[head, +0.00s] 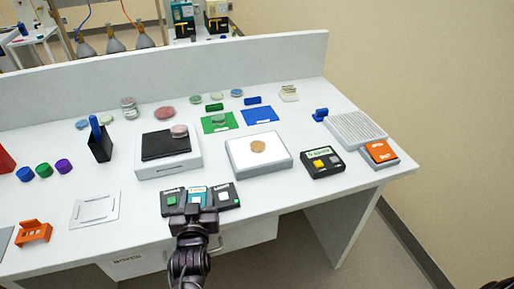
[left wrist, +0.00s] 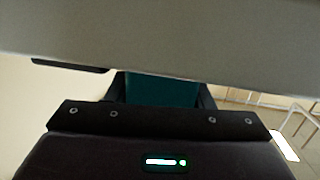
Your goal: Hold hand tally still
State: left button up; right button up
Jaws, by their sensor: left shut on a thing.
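The hand tally looks to be the small teal device (head: 197,195) at the front edge of the bench, between two dark button boxes. My left gripper (head: 197,213) reaches it from the front and is shut on it. In the left wrist view a dark teal body (left wrist: 160,88) sits between my fingers, below a pale grey surface. The tally's face is too small to read. My right gripper is not in view.
A dark box with a green button (head: 172,202) stands close on the left, and one with a white button (head: 225,196) close on the right. The bench front edge is near.

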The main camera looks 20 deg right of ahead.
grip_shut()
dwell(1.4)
